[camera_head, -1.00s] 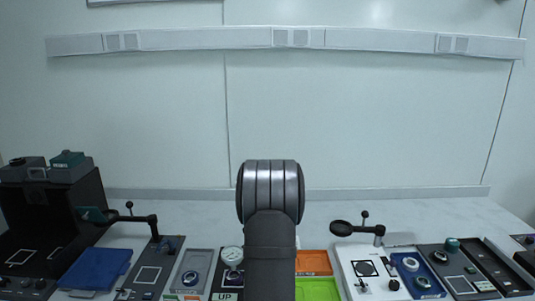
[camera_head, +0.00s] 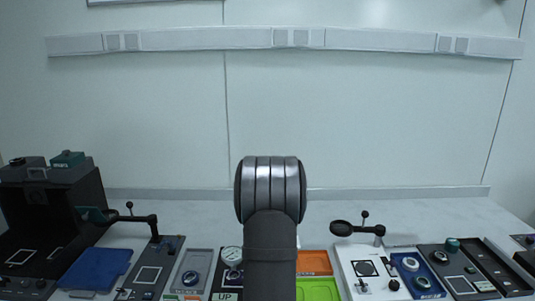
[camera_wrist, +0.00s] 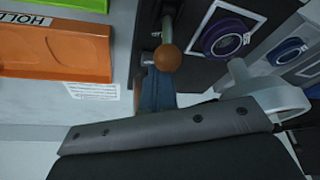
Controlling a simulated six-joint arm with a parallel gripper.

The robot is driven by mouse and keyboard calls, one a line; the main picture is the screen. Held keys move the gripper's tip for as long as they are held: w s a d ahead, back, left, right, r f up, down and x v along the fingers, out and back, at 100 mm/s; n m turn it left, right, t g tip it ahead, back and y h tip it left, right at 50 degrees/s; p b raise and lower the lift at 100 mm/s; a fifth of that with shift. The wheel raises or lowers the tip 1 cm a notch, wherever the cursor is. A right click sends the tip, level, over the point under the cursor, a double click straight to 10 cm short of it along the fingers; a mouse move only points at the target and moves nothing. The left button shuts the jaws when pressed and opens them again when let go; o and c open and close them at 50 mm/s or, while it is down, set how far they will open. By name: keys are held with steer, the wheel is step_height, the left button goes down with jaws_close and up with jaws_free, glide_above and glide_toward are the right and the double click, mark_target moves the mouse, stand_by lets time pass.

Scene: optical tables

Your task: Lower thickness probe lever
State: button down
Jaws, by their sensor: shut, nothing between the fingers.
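In the wrist view, the thickness probe's lever shows as a thin metal rod ending in an orange-brown ball knob (camera_wrist: 167,57). The shut, empty tip of my gripper (camera_wrist: 158,88) appears as a narrow blue-grey piece just below the knob in the picture. I cannot tell whether it touches the knob. The probe's round dial gauge (camera_wrist: 272,100) is at the right, partly hidden by my gripper body. In the head view, the white dial face (camera_head: 232,256) stands left of my arm above an "UP" label (camera_head: 228,297). My arm hides the lever and fingertips there.
An orange tray (camera_wrist: 55,50) and a green tray (camera_wrist: 85,4) lie left of the knob. A purple ring part (camera_wrist: 222,38) is close by at right. In the head view, a magnifier arm (camera_head: 358,229) stands right and a blue panel (camera_head: 93,268) left.

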steer(key=shift+s+d+f, duration=0.1)
steer(key=shift+s+f, duration=0.2)
steer(key=shift+s, duration=0.3)
steer(key=shift+s+f, duration=0.25)
steer(key=shift+s, duration=0.35)
steer(key=shift+w+r, duration=0.15)
steer(key=shift+w, duration=0.05)
steer(key=shift+r, duration=0.15)
steer(key=shift+w+r, duration=0.1)
steer(key=shift+r, duration=0.05)
step_height(320, 180, up, 7)
steer(key=w, duration=0.1)
steer(key=shift+f, duration=0.2)
